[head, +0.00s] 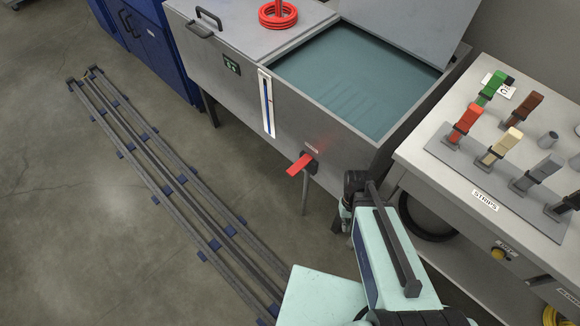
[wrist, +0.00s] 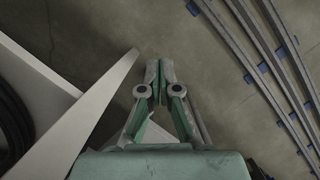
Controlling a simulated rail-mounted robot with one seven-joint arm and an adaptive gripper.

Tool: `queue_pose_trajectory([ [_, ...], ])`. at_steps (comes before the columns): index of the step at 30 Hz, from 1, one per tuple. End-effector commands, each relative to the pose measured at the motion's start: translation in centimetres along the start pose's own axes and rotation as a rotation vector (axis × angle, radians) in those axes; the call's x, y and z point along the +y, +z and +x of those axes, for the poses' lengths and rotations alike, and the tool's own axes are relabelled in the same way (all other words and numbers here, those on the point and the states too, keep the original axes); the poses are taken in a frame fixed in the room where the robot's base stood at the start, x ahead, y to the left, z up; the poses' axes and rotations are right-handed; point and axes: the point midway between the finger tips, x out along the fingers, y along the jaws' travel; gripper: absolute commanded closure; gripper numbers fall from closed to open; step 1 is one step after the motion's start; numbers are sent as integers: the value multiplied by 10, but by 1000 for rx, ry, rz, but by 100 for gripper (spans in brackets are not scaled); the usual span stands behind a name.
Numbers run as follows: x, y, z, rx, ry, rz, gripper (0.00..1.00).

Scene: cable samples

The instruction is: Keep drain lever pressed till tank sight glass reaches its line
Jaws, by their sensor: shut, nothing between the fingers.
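The tank (head: 225,75) is a grey metal box with its lid partly open and blue-green liquid inside. Its sight glass (head: 267,103) is a narrow white upright strip on the front with a blue column in it; the line is too small to make out. The red drain lever (head: 299,164) sticks out from the lower front of the tank, to the right of the sight glass. My gripper (wrist: 159,70) is shut and empty in the wrist view, above bare floor. In the head view my arm is to the right of and nearer than the lever, apart from it; the fingers cannot be made out there.
A bench (head: 440,165) labelled strips, with several coloured cable samples on stands, is at the right, close to my arm. Floor rails (head: 170,180) run along the left. A red cable coil (head: 277,15) lies on the tank top.

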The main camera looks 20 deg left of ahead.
Motion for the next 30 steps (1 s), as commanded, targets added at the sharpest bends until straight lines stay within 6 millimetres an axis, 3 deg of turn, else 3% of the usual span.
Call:
queue_pose_trajectory([
  [3, -13, -21, -25, 39, 12, -57, 100],
  [15, -57, -71, -107, 122, 46, -279, 100],
  [30, -141, -108, -240, 235, 101, -619, 100],
])
